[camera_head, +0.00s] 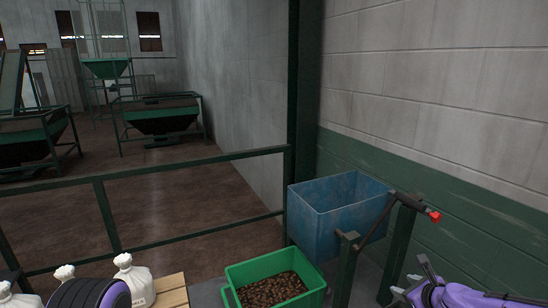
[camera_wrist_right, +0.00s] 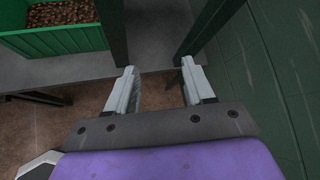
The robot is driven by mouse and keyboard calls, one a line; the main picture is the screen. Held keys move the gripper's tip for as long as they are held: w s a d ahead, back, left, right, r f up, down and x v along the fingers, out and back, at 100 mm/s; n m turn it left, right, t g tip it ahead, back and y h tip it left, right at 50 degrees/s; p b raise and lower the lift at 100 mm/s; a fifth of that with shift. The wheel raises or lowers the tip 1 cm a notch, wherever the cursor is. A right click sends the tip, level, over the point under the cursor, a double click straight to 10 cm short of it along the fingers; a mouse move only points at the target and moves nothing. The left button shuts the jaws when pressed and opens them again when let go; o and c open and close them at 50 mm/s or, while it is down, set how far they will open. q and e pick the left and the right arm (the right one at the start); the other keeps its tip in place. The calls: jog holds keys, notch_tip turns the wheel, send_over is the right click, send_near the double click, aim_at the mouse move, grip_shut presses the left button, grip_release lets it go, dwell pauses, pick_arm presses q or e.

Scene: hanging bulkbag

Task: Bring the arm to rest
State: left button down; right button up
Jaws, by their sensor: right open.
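My right gripper (camera_head: 406,284) is at the lower right of the head view, beside a green post and below the green-and-grey wall. In the right wrist view my right gripper (camera_wrist_right: 158,72) has its two grey fingers spread apart with nothing between them. Below and between the fingers there is a grey surface edge and brown floor. A purple and black part of my left arm shows at the bottom left of the head view; its gripper is out of the frame.
A green crate (camera_head: 233,274) of brown nuts or beans stands at bottom centre. A blue bin (camera_head: 335,215) is behind it. A dark bar with a red end (camera_head: 434,216) rests near green posts. White sacks (camera_head: 133,279) and a green railing (camera_head: 190,166) are left.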

jog(key=s+a+f+n+g+h+b, duration=0.1)
jog(key=s+a+f+n+g+h, duration=0.15)
jog(key=s+f+n, duration=0.55)
jog(key=s+a+f+n+g+h+b, duration=0.15)
jog(key=s+a+f+n, duration=0.3)
jog(key=s+f, duration=0.45)
jog(key=s+f+n+g+b, duration=0.1)
jog(key=s+f+n, duration=0.4)
jog(key=s, duration=0.5)
jog(key=s+f+n+g+b, duration=0.2)
jog(key=s+f+n, duration=0.4)
jog(key=s, duration=0.5)
jog(key=shift+d+f+b, duration=0.15)
jog(key=shift+b, duration=0.2)
